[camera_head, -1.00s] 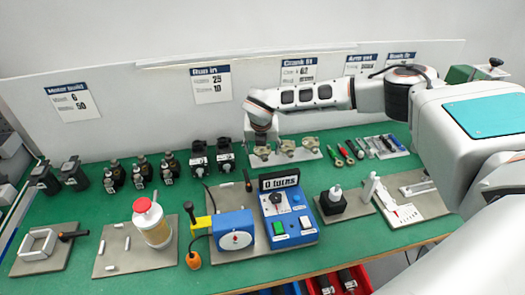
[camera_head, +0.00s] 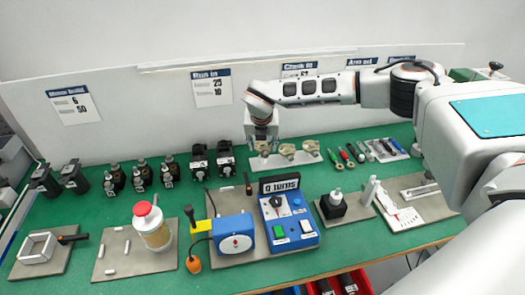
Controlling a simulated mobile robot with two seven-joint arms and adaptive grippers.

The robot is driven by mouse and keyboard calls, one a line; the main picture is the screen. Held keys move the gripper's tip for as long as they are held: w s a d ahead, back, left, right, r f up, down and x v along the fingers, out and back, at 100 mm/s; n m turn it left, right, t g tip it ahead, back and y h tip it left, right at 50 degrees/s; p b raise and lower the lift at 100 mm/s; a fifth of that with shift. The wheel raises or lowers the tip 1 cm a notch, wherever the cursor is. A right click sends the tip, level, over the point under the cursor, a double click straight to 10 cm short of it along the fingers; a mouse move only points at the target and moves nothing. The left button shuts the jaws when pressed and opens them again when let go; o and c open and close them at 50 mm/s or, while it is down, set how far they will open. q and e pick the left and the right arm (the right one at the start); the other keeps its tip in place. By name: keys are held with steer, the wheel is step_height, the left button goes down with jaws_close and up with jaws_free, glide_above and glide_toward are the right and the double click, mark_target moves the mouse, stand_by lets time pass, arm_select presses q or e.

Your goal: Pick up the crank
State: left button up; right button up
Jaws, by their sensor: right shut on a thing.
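Three brass-coloured cranks stand in a row on a pale plate (camera_head: 257,163) at the back of the green bench. My right gripper (camera_head: 262,143) points down at the left one and is shut on this crank (camera_head: 263,150). The gripper hides its upper part. The crank seems a little above the plate, but the gap is hard to see. The middle crank (camera_head: 287,151) and the right crank (camera_head: 310,147) stand free beside it. My left gripper is out of view.
Black motors (camera_head: 198,160) stand close to the left of the cranks. Screwdriver-like tools (camera_head: 347,157) lie to the right. A blue control box (camera_head: 288,220) and a red-capped bottle (camera_head: 152,226) stand nearer the front. A white back panel (camera_head: 140,115) rises behind.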

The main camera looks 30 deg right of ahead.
mark_target(262, 147)
step_height(262, 147, up, 16)
steer(key=shift+r, duration=0.1)
steer(key=s+d+r, duration=0.1)
steer(key=s+d, duration=0.1)
steer(key=s, duration=0.5)
steer(key=s+d+r, duration=0.2)
steer(key=s, duration=0.6)
steer(key=s+d+f+b, duration=0.1)
steer(key=s+f, duration=0.1)
steer(key=s, duration=0.1)
steer(key=s+d+f+b, duration=0.1)
steer(key=s+f, duration=0.1)
steer(key=s, duration=0.2)
steer(key=s+d+f+b, duration=0.1)
steer(key=s+d+f, duration=0.1)
steer(key=s, duration=0.2)
steer(key=shift+s, duration=0.15)
steer(key=s, duration=0.1)
steer(key=s+f+p, duration=0.1)
steer(key=shift+s+d+f, duration=0.1)
steer(key=shift+s+d, duration=0.2)
steer(key=shift+f+p, duration=0.7)
steer(key=shift+f, duration=0.15)
step_height(262, 147, down, 2)
steer(key=shift+w+f+b, duration=0.1)
steer(key=shift+b, duration=0.7)
steer(key=shift+f, duration=0.2)
